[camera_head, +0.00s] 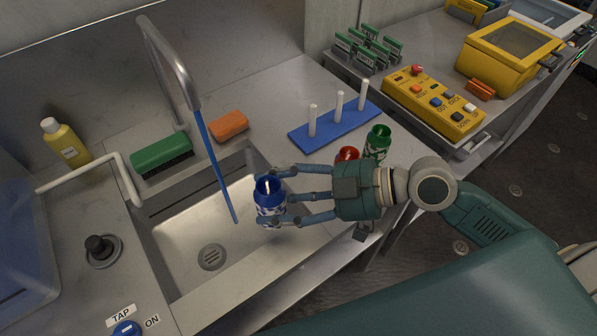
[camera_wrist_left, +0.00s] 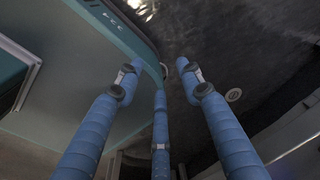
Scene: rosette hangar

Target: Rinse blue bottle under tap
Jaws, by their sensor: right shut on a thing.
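The blue bottle (camera_head: 271,207), open at the top with a patterned white label, is upright over the right part of the sink basin (camera_head: 185,235). My right gripper (camera_head: 266,196) comes from the right, its fingers shut around the bottle. The tap (camera_head: 167,60) arches over the basin. A blue stream (camera_head: 215,170) runs from its spout down into the basin, left of the bottle and apart from it. A blue knob (camera_head: 127,328) at the front left is labelled TAP and ON. My left gripper (camera_wrist_left: 158,78) shows only in the left wrist view, fingers spread and empty.
A red bottle (camera_head: 347,154) and a green bottle (camera_head: 378,142) stand right of the sink, near my right gripper. A blue rack with white pegs (camera_head: 335,125) is behind them. A green brush (camera_head: 161,153) and orange sponge (camera_head: 229,126) lie behind the basin. A yellow bottle (camera_head: 66,143) stands left.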

